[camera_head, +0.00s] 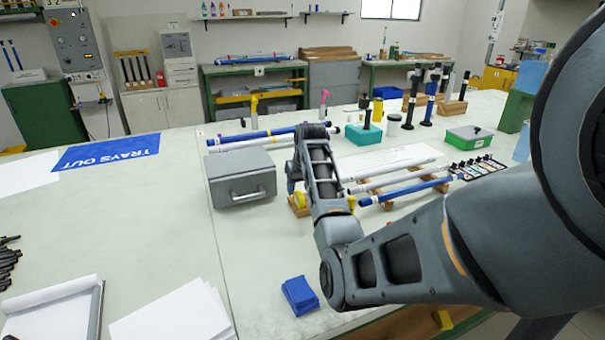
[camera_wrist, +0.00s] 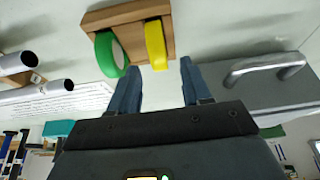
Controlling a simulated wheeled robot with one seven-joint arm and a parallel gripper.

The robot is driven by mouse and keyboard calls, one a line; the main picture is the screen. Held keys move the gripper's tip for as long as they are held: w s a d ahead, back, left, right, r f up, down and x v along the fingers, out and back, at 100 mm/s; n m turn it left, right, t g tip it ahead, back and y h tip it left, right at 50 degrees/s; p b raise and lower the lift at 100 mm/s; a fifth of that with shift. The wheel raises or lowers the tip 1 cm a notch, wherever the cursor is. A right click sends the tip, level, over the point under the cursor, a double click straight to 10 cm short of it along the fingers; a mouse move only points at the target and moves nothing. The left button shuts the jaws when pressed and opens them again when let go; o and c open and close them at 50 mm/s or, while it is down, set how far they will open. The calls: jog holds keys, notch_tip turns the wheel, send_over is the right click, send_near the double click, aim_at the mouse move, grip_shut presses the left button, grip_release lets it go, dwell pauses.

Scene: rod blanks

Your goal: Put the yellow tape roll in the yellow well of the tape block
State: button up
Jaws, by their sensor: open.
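The wooden tape block (camera_wrist: 130,14) shows at the top of the wrist view. The yellow tape roll (camera_wrist: 156,46) stands on edge at the block, beside a green tape roll (camera_wrist: 110,55). How deep the yellow roll sits in its well is hidden. My gripper (camera_wrist: 160,67) is open, with one finger to each side of the yellow roll's near edge and gaps visible. In the head view, the yellow roll (camera_head: 300,199) shows at the block (camera_head: 296,210), left of my arm; my fingers are hidden there.
A grey metal box (camera_head: 240,178) with a handle stands close to the block; its handle (camera_wrist: 265,66) shows in the wrist view. White and blue tubes (camera_head: 405,190) lie on wooden rests to the right. A blue pad (camera_head: 300,295) lies in front.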

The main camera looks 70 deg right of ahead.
jog(key=v, duration=0.9)
jog(key=shift+d, duration=0.1)
